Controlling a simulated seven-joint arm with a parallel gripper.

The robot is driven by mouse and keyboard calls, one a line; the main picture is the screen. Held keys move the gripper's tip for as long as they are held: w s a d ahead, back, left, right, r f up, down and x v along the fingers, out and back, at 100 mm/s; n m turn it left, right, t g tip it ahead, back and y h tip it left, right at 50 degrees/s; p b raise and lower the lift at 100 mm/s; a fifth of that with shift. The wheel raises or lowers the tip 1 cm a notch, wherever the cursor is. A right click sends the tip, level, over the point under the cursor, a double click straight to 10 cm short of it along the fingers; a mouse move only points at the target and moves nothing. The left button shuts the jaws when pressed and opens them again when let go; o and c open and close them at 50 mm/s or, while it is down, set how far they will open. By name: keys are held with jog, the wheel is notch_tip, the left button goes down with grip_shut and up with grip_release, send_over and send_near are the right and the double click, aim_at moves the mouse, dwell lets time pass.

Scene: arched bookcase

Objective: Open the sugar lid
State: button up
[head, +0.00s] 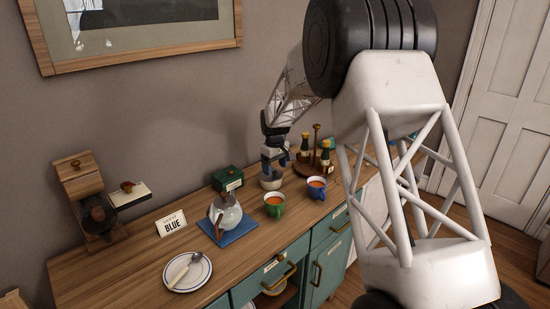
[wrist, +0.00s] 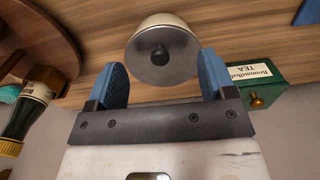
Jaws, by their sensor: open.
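The sugar bowl (head: 270,183) is small and pale and stands on the wooden counter at the back. In the wrist view its cream body (wrist: 165,19) shows behind a grey lid (wrist: 145,69) with a dark round knob (wrist: 160,54). The lid sits on the bowl. My gripper (head: 271,168) is directly above the bowl, pointing down. In the wrist view my gripper (wrist: 163,77) is open, with its blue fingers on either side of the lid and nothing held. Whether a finger touches the lid or knob cannot be told.
A green tea box (head: 228,178) stands left of the bowl. A round wooden stand with bottles (head: 305,152) stands to the right. Green (head: 274,207) and blue (head: 317,188) mugs are in front.

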aim_at(275, 172)
jog(key=shift+f, duration=1.45)
jog(key=shift+f, duration=0.15)
jog(key=shift+c, duration=0.3)
jog(key=shift+a+r, duration=0.1)
jog(key=shift+r, duration=0.2)
jog(key=shift+r+g+h, duration=0.15)
jog(key=shift+g+h, duration=0.15)
jog(key=shift+c, duration=0.7)
jog(key=shift+w+r, duration=0.1)
jog(key=shift+r, duration=0.1)
jog(key=c, duration=0.9)
